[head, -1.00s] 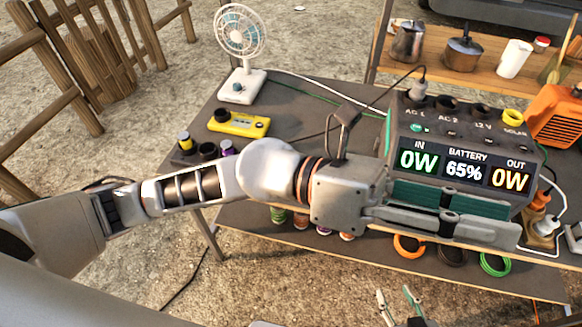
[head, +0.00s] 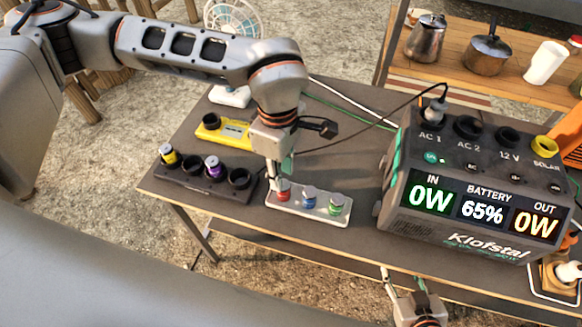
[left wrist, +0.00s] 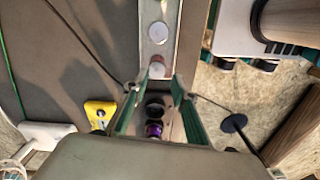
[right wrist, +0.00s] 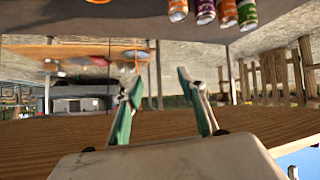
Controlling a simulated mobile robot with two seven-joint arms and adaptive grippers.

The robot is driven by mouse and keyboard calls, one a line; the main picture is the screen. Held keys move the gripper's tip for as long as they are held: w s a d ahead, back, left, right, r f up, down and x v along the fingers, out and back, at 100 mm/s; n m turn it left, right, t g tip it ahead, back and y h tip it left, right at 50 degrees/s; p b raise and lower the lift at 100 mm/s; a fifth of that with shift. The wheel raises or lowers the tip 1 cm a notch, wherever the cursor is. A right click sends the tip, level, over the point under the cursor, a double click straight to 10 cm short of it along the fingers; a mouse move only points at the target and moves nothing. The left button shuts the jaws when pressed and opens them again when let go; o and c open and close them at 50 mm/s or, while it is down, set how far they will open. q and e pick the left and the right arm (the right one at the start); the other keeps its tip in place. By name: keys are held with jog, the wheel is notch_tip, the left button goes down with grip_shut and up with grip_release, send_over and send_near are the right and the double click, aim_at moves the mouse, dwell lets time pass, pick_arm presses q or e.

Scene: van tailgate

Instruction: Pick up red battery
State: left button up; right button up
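The red battery (head: 283,190) stands upright at the left end of a pale tray (head: 318,212). Contact cannot be made out. My right gripper (head: 405,285) is low, in front of the table; its fingers (right wrist: 160,82) are open and empty in the right wrist view.
A dark holder (head: 190,183) with yellow and purple batteries stands left of the tray. A yellow device (head: 232,133) and a fan (head: 232,20) are behind. A large power station (head: 470,190) fills the table's right, its cable (head: 370,118) running behind my left gripper.

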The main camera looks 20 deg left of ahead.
aim_at(284, 190)
pick_arm(q)
jog(key=shift+w+a+f, duration=0.1)
jog(key=shift+w+f, duration=0.05)
jog(key=shift+w, duration=0.35)
jog(key=shift+w+f, duration=0.15)
jog(key=shift+f, duration=0.15)
jog(key=shift+s+f, duration=0.35)
jog(key=shift+f, duration=3.1)
grip_shut()
pick_arm(e)
jog(key=shift+s+f, duration=0.35)
jog(key=shift+f, duration=0.15)
